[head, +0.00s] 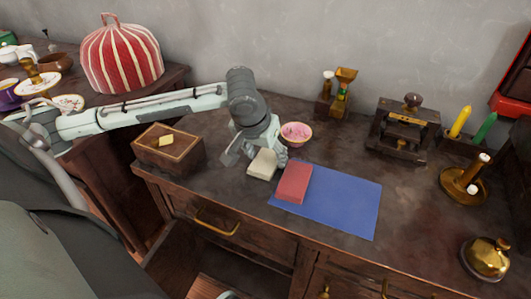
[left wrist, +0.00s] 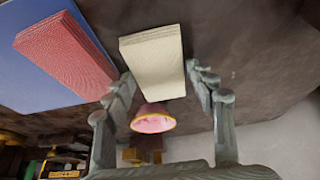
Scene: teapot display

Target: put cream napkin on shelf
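The cream napkin (head: 262,165) is a folded pale block lying on the dark wooden cabinet top, left of a red napkin (head: 295,182). My left gripper (head: 257,154) is over its far side, pointing down. In the left wrist view, the cream napkin (left wrist: 153,62) lies just beyond the fingertips of my open left gripper (left wrist: 160,82), with a clear gap between the fingers. I cannot tell whether a finger touches it. No shelf is clearly identifiable; a dark open space (head: 190,255) shows below the drawer front. My right gripper is not in view.
The red napkin sits on a blue mat (head: 345,200). A pink bowl (head: 296,133) stands just behind the gripper, and a wooden box (head: 168,150) stands left. A candle holder (head: 463,184) and a brass pot (head: 486,258) are at right.

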